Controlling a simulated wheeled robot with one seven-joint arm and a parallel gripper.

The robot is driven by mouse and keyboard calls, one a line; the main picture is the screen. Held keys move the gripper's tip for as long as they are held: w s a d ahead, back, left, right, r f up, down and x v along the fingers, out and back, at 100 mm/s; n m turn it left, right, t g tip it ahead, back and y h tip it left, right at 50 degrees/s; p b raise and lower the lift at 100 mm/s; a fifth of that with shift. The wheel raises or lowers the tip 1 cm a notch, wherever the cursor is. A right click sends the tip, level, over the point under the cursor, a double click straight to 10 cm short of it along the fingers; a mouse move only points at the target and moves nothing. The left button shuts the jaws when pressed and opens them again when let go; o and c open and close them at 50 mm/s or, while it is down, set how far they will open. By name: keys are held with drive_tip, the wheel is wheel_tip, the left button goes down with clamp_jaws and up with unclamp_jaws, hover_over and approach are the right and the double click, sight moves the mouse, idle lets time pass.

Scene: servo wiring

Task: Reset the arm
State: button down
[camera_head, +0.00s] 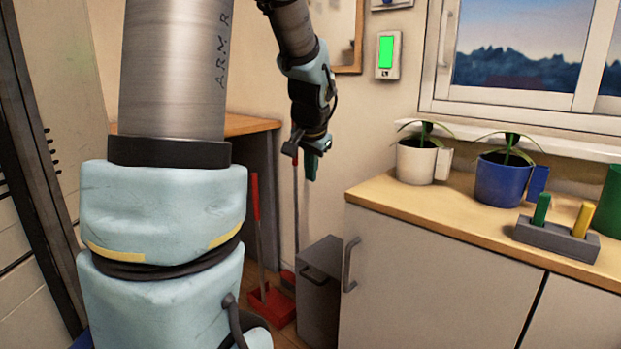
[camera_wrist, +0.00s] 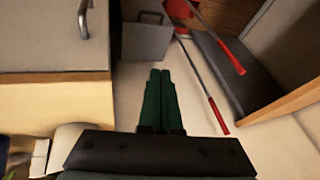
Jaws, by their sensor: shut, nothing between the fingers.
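My gripper (camera_head: 310,166) hangs in the air in the head view, to the left of the cabinet top and in front of the wall. Its fingers point down. In the wrist view its two dark green fingers (camera_wrist: 160,98) lie side by side, shut with nothing between them. My arm's large light-blue and metal links fill the left of the head view and hide part of the room behind them.
A wooden-topped cabinet (camera_head: 430,255) stands at right. On it are a white pot (camera_head: 416,163), a blue pot (camera_head: 500,180) and a grey holder (camera_head: 555,238) with a green and a yellow piece. A grey bin (camera_head: 318,290) and a red dustpan (camera_head: 271,304) stand on the floor below.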

drive_tip(key=s+a+f+n+g, duration=0.25)
drive_tip(key=s+f, duration=0.25)
drive_tip(key=s, duration=0.4)
drive_tip(key=s+a+f+n+g, duration=0.2)
drive_tip(key=s+a+f+n, duration=0.15)
drive_tip(key=s+f, duration=0.4)
wheel_tip(320, 180, up, 19)
drive_tip(key=s+p, duration=0.2)
drive_tip(key=p, duration=1.4)
drive_tip(key=shift+a+f+p, duration=0.2)
drive_tip(key=shift+a+p, duration=0.2)
drive_tip(key=shift+t, duration=0.25)
